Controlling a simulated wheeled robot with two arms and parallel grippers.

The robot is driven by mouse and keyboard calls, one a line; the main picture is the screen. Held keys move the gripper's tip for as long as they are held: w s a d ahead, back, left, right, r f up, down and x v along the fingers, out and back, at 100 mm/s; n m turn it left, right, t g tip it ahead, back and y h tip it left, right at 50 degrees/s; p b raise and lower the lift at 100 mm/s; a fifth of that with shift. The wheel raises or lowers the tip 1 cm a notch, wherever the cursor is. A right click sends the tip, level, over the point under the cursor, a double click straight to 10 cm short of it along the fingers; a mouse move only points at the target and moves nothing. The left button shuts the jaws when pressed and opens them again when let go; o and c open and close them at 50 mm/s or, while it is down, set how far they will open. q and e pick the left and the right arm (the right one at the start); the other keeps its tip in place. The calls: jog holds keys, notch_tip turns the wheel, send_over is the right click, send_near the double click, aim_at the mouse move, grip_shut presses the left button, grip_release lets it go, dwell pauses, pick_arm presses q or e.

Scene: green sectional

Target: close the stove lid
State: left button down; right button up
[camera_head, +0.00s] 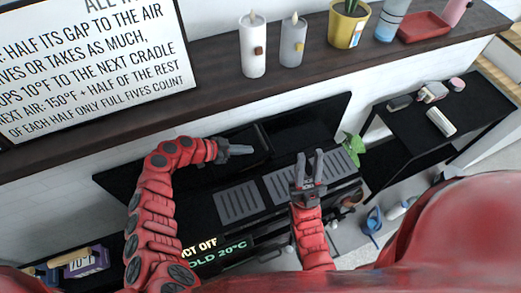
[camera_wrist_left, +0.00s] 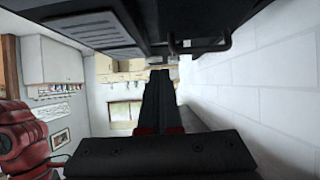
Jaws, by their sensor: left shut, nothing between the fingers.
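The stove (camera_head: 265,203) is black with grey ribbed grates on top. Its black lid (camera_head: 310,122) stands raised along the back, by the white wall. My left gripper (camera_head: 245,150) is shut and empty, in front of the middle of the lid; I cannot tell whether it touches it. In the left wrist view its shut fingers (camera_wrist_left: 160,85) point past a grate (camera_wrist_left: 70,38) and a dark bar-like handle (camera_wrist_left: 200,45) at the top. My right gripper (camera_head: 309,160) is open and empty above the right grates, fingers apart.
A dark shelf (camera_head: 215,92) with candles (camera_head: 253,50), a yellow pot (camera_head: 347,28) and a lettered sign (camera_head: 90,60) runs above the stove. A black side table (camera_head: 455,110) stands at the right. A green plant (camera_head: 353,150) is by the stove's right end.

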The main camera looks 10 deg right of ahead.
aim_at(270, 154)
pick_arm(q)
jog(key=x, duration=0.5)
jog(key=shift+w+d, duration=0.1)
jog(key=shift+d, duration=0.1)
jog(key=shift+w+d+f+b, duration=0.1)
jog(key=shift+d+f+b, duration=0.15)
jog(key=shift+f, duration=0.45)
jog(key=shift+s+d+f+b, duration=0.1)
jog(key=shift+d+f+b, duration=0.15)
jog(key=shift+f, duration=0.45)
jog(key=shift+w+d+f+b, duration=0.15)
jog(key=shift+f+b, duration=0.15)
jog(key=shift+f, duration=0.4)
jog(key=f+b, duration=0.2)
jog(key=d+f+b, duration=0.1)
jog(key=f+b, duration=0.1)
jog(key=d+f+b, duration=0.1)
jog(key=b, duration=0.1)
jog(key=shift+w+d+f, duration=0.1)
jog(key=shift+w+f, duration=0.05)
jog(key=shift+f, duration=0.25)
jog(key=shift+r, duration=0.1)
